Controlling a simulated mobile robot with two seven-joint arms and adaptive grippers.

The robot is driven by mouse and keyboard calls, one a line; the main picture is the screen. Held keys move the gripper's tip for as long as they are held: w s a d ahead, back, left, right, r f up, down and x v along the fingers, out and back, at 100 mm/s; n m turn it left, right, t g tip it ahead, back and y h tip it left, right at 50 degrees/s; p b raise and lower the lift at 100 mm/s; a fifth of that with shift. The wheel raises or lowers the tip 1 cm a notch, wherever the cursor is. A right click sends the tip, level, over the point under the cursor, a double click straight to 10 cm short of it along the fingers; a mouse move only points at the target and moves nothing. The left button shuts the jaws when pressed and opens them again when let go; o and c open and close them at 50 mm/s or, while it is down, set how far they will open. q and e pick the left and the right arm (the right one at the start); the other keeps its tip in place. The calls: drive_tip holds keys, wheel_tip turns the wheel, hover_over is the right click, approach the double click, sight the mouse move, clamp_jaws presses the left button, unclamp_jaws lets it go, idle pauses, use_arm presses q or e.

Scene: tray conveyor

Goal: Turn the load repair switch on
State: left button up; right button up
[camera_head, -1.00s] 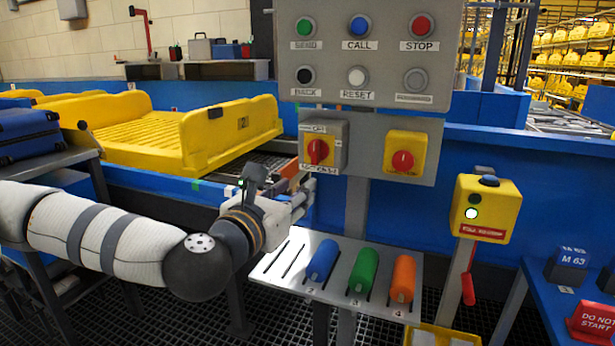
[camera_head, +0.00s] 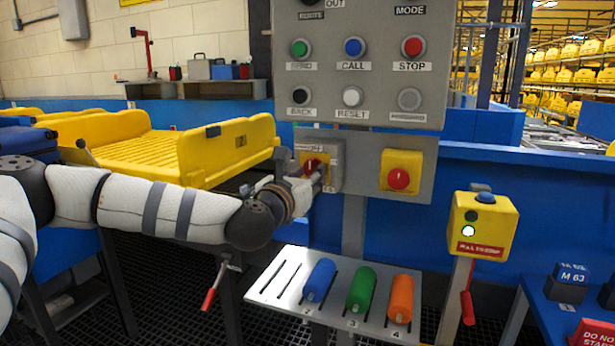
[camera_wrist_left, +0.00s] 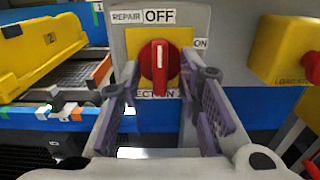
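The rotary switch has a red knob (camera_wrist_left: 159,66) on a yellow plate, on a grey box under the button panel. In the left wrist view its labels read REPAIR and OFF above and ON at the right; the lower label is partly hidden. The knob's grip stands upright, under OFF. In the head view the knob (camera_head: 314,167) is partly covered by my left gripper (camera_head: 305,182). In the left wrist view my left gripper (camera_wrist_left: 160,88) is open, one finger on each side of the knob, with small gaps visible. My right gripper is out of view.
A second red knob on a yellow box (camera_head: 401,172) is to the right. The button panel (camera_head: 330,72) is just above. A slotted shelf (camera_head: 262,290) with blue, green and orange cylinders is below. A yellow tray (camera_head: 200,150) lies on the conveyor to the left.

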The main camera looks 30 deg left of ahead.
use_arm(q)
clamp_jaws()
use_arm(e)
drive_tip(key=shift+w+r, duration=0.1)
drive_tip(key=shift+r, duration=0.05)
use_arm(q)
drive_tip(key=m+p, duration=0.2)
drive_tip(key=m, duration=0.3)
drive_tip(key=shift+r, duration=0.2)
drive_tip(key=m+p, duration=0.2)
drive_tip(key=m, duration=0.3)
drive_tip(key=shift+s+a+r+m, duration=0.1)
drive_tip(key=shift+m, duration=0.2)
drive_tip(key=m+p, duration=0.1)
drive_tip(key=m, duration=0.2)
drive_tip(key=shift+m, duration=1.2)
drive_tip(key=shift+f+m, duration=0.2)
drive_tip(key=shift+m, duration=0.6)
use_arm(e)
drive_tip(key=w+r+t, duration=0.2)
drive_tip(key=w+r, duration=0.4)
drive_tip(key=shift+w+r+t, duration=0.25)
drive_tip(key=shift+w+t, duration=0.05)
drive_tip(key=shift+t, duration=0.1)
